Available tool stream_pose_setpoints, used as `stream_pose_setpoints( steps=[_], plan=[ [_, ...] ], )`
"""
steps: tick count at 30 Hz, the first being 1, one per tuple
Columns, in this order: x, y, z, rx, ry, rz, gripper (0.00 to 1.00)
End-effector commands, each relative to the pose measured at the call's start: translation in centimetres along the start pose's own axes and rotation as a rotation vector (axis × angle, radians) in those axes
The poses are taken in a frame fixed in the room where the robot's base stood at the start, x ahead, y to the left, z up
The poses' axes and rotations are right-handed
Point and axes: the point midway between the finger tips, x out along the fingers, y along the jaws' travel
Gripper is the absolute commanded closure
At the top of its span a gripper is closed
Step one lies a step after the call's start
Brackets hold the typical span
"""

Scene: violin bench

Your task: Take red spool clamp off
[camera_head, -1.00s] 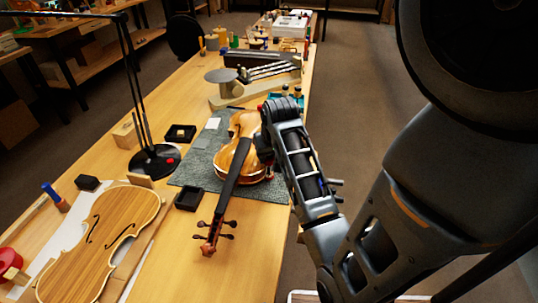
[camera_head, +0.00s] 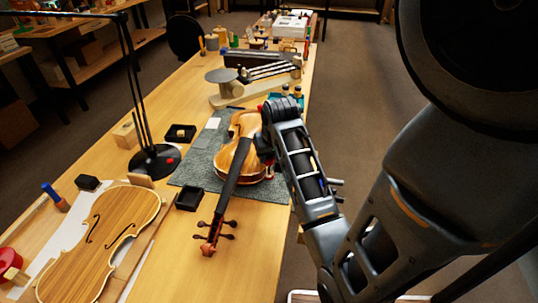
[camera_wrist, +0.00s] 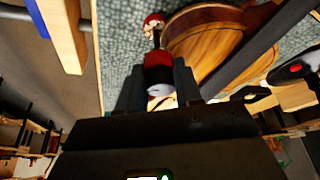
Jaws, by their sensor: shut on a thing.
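The red spool clamp (camera_wrist: 158,60) shows in the wrist view as a red spool end with a shaft leading to a second red end (camera_wrist: 153,20). My gripper (camera_wrist: 158,88) is shut on the near end, with a dark finger on each side. The clamp is close beside the edge of the violin (camera_wrist: 215,45); I cannot tell whether it still touches it. In the head view the violin (camera_head: 243,128) lies on a grey mat (camera_head: 200,165), neck toward the front. My gripper is at its right side there, mostly hidden by my wrist.
A violin plate (camera_head: 105,235) lies at the front left. A lamp base (camera_head: 155,160) and two small black trays, one at the mat's front left (camera_head: 189,198) and one behind (camera_head: 180,133), are left of the violin. A wooden fixture with rods (camera_head: 260,80) stands behind it.

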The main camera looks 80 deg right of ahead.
Motion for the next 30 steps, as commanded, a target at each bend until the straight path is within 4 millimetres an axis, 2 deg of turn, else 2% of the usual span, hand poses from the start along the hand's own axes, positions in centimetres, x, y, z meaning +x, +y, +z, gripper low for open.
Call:
stream_pose_setpoints(
  steps=[30],
  plan=[
    [-0.19, 1.02, 0.52, 0.002, -0.002, 0.003, 0.97]
  ],
)
